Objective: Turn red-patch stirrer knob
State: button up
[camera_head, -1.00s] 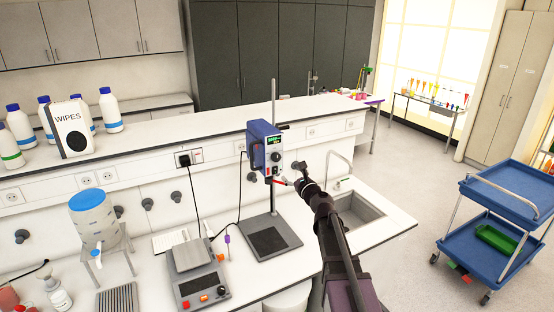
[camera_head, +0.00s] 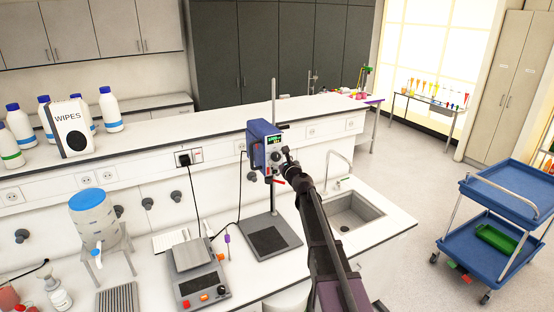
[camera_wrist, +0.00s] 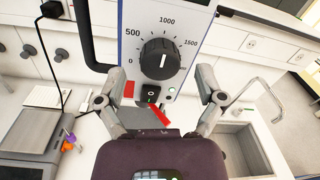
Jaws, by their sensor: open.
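The overhead stirrer (camera_head: 256,146), a blue box with a pale front panel, is clamped on a metal rod. In the wrist view its black round knob (camera_wrist: 155,60) faces me, ringed by marks from 0 to 1500. A red patch (camera_wrist: 129,90) sits on the panel below and left of the knob, beside a black switch (camera_wrist: 151,94). My gripper (camera_wrist: 157,84) is open, its fingers spread left and right, below the knob's level in the picture. In the head view my gripper (camera_head: 288,163) is close before the panel and partly hides it.
A red slanted bar (camera_wrist: 161,115) shows below the switch. A hotplate (camera_head: 201,286) stands left of the stirrer's base plate (camera_head: 268,239). A sink (camera_head: 352,212) with a tap is on the right. A raised shelf (camera_head: 200,134) runs behind.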

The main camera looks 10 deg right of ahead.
jog(key=shift+x, duration=0.95)
jog(key=c, duration=1.2)
